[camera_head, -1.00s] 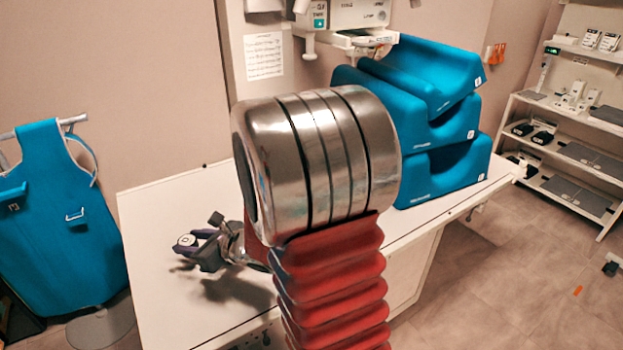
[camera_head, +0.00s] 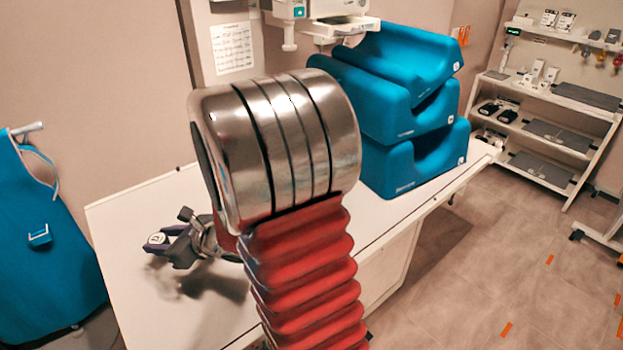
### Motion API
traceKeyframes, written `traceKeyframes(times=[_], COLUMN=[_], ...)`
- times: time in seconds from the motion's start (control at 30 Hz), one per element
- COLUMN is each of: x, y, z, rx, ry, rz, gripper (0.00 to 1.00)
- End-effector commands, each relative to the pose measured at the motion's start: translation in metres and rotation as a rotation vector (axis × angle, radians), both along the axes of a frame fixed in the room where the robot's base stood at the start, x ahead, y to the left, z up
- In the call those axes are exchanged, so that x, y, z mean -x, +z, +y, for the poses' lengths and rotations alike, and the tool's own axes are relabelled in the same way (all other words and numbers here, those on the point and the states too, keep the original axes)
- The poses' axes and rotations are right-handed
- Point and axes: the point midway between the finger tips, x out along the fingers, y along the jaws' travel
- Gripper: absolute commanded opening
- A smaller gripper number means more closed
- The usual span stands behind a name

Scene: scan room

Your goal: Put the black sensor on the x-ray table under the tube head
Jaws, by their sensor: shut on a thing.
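The white x-ray table (camera_head: 125,275) stands against the wall in front of me. The tube head (camera_head: 335,9) is at the top, cut off by the picture edge, above the table's back part. My gripper (camera_head: 168,242) is low over the table's left part, with a shadow on the tabletop below. It is shut on a small dark thing (camera_head: 157,239) with a round white patch. I cannot tell for sure that this is the black sensor. My own arm hides the middle of the table.
Blue foam cushions (camera_head: 412,165) are stacked on the table's right end. A blue apron (camera_head: 40,240) hangs at left. A shelf (camera_head: 550,95) at right holds grey panels and small black items (camera_head: 507,116). The floor (camera_head: 430,290) at right is largely clear.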

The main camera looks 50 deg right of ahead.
Motion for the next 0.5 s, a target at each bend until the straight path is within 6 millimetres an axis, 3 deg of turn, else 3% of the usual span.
traceKeyframes(times=[0.13, 0.23, 0.5], x=[-0.008, -0.016, -0.031], y=[0.002, 0.004, 0.012], z=[-0.022, -0.053, -0.173], rx=[-0.001, -0.003, -0.007], ry=[-0.032, -0.075, -0.236], rz=[-0.002, 0.000, 0.001], gripper=[0.10, 0.10, 0.10])
